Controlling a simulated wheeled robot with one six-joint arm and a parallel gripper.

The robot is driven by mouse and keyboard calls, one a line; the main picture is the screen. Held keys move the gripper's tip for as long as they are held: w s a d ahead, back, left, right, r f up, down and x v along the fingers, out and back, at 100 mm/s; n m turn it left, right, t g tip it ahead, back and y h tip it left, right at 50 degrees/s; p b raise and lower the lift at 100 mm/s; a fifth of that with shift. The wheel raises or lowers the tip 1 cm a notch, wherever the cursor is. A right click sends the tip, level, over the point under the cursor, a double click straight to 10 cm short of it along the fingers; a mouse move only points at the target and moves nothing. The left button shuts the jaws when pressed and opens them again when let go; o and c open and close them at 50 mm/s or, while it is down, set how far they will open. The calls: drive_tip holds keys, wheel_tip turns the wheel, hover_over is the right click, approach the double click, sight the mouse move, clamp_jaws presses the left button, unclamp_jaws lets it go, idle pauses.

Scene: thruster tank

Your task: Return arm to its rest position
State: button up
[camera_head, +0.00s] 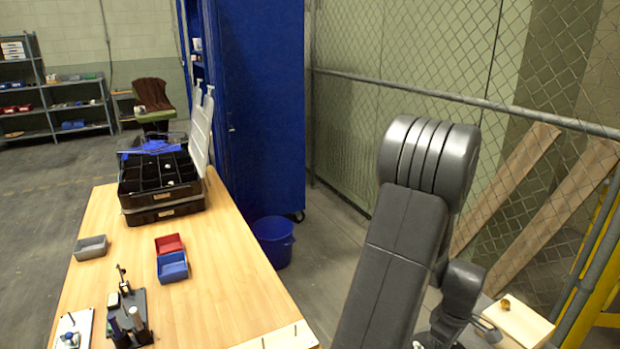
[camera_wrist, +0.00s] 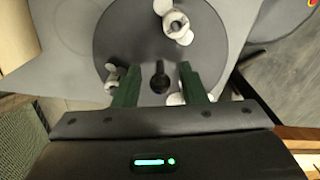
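My arm, grey and jointed, is folded upright at the right of the head view. My gripper (camera_wrist: 157,70) shows in the wrist view with its two dark green fingers apart. A dark knob-like piece (camera_wrist: 160,77) shows between the fingers, and no finger visibly touches it. Beyond the fingers is a dark round surface (camera_wrist: 130,30) with white propeller-like pieces (camera_wrist: 177,22) on it. The gripper's fingers cannot be made out in the head view.
A wooden table (camera_head: 225,290) at the left bears a black organiser case (camera_head: 160,200), a red bin (camera_head: 169,244), a blue bin (camera_head: 172,267) and a grey bin (camera_head: 91,248). A blue bucket (camera_head: 273,242) stands beside it. A chain-link fence (camera_head: 440,60) runs behind my arm.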

drive_tip(key=shift+m, duration=1.2)
drive_tip(key=shift+a, duration=0.1)
